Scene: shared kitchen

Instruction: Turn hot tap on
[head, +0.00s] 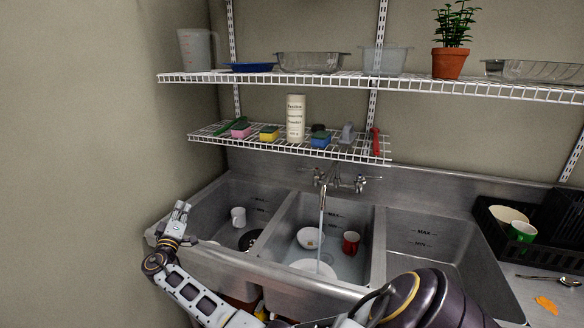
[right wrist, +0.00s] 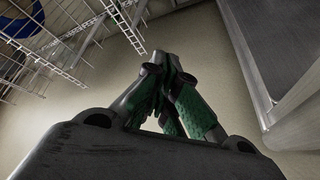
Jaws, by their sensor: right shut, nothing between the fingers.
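The tap (head: 322,196) is on the back wall of the sink, over the middle basin. A cross handle sits on either side of its base, the left handle (head: 316,174) and the right handle (head: 362,181). I cannot tell which is hot. A thin pale line, apparently water, runs from the spout down into the middle basin. My right gripper (head: 181,212) is above the sink's left front corner, well left of the tap and touching neither handle. In the right wrist view its green-padded fingers (right wrist: 172,90) are shut and empty. My left gripper is not in view.
The left basin holds a white mug (head: 238,217). The middle basin holds a white bowl (head: 309,238) and a red mug (head: 351,242). The right basin (head: 425,255) looks empty. A wire shelf (head: 215,137) with sponges and a powder canister (head: 296,117) hangs above the tap.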

